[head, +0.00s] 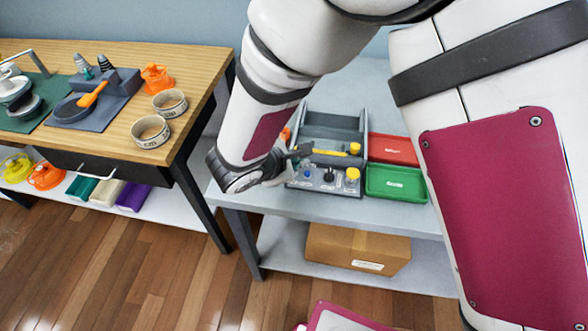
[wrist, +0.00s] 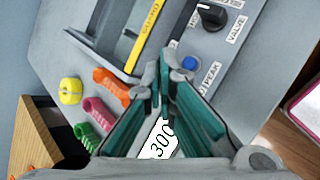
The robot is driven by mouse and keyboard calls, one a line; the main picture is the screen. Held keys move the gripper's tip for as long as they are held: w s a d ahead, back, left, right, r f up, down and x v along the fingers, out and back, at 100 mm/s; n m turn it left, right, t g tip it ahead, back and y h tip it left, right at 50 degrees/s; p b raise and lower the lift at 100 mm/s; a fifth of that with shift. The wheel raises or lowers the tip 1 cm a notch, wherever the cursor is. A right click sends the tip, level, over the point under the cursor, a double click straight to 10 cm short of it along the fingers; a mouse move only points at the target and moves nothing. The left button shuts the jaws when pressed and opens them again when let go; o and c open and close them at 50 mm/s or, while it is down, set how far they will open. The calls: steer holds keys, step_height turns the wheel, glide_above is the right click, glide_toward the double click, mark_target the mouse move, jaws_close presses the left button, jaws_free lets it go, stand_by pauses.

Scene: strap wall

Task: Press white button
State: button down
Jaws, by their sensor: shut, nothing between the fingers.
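A grey control panel (head: 325,184) stands on the light grey table. In the wrist view the panel (wrist: 262,50) carries a blue button (wrist: 190,63) by a PEAK label and a black knob (wrist: 211,16) by a VALVE label. I cannot make out a white button in either view; my fingers cover part of the panel. My gripper (head: 302,151) is over the panel's left side in the head view. In the wrist view my gripper (wrist: 159,80) is shut and empty, its tips just left of the blue button. I cannot tell whether they touch the panel.
A red tray (head: 393,150) and a green tray (head: 392,183) lie right of the panel. A yellow knob (head: 352,175) stands up at its right. A cardboard box (head: 357,250) is on the lower shelf. A wooden workbench (head: 190,62) stands to the left.

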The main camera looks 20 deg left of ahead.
steer(key=shift+f+b, duration=0.25)
steer(key=shift+b, duration=0.1)
steer(key=shift+f+b, duration=0.2)
steer(key=shift+b, duration=0.1)
steer(key=shift+f+b, duration=0.35)
steer(key=shift+b, duration=0.1)
stand_by(1.0)
stand_by(0.3)
steer(key=shift+r, duration=0.8)
steer(key=shift+r+p, duration=0.1)
steer(key=shift+p, duration=0.2)
step_height(320, 180, up, 5)
steer(key=shift+f+p, duration=0.1)
steer(key=shift+p, duration=1)
